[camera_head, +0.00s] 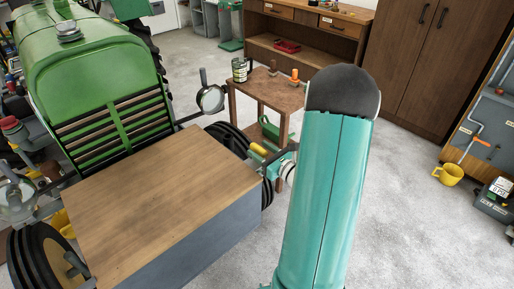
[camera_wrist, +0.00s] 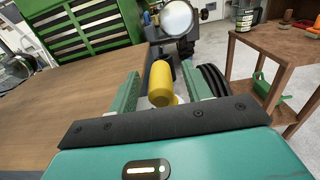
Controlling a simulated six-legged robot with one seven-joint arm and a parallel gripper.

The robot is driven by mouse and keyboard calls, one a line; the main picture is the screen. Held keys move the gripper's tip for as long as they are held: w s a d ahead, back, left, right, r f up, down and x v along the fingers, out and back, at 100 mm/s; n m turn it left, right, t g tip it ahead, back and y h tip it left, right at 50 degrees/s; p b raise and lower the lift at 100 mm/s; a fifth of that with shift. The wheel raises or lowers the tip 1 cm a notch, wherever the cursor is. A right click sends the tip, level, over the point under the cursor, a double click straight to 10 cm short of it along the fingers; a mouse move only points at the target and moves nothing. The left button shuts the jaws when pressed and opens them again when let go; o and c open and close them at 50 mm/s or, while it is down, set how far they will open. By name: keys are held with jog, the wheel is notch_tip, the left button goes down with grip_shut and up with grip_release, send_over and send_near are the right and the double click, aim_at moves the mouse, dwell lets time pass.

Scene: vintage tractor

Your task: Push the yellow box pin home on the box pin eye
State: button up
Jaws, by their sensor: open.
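The yellow box pin (camera_head: 259,149) shows as a small yellow cylinder beside the right edge of the wooden-topped box (camera_head: 150,195) in front of the tractor. In the wrist view the yellow pin (camera_wrist: 160,84) stands between my two fingers, its rounded end towards the camera. My gripper (camera_head: 276,160) is open, a finger on either side of the pin; in the wrist view my gripper (camera_wrist: 160,72) shows gaps to the pin. The box pin eye cannot be made out; the pin and my gripper cover that spot. How deep the pin sits cannot be told.
The green tractor (camera_head: 100,80) stands behind the box, with a round lamp (camera_head: 210,98) near the pin.

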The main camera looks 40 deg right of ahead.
jog(key=s, duration=1.1)
jog(key=shift+s+d, duration=0.15)
jog(key=w+a+r+n+g+y, duration=0.1)
jog(key=a+r+n+g+y, duration=0.15)
jog(key=a+n, duration=0.35)
jog(key=w+a+r+n+g+y, duration=0.2)
jog(key=a+n+g+y, duration=0.15)
jog(key=a, duration=0.35)
jog(key=w+a+r+n+g+y, duration=0.1)
jog(key=a+r+n+g+y, duration=0.1)
jog(key=a+n+y, duration=0.4)
jog(key=s+a+r+n+g+h, duration=0.2)
jog(key=s+a+n+g+h, duration=0.4)
jog(key=a+n, duration=0.4)
notch_tip(320, 180, up, 8)
jog(key=s+a+n+t+h, duration=0.1)
jog(key=s+a+n+h, duration=0.1)
jog(key=n+h, duration=0.4)
jog(key=n, duration=0.4)
jog(key=shift+s+t+h, duration=0.15)
jog(key=shift+t+h, duration=0.15)
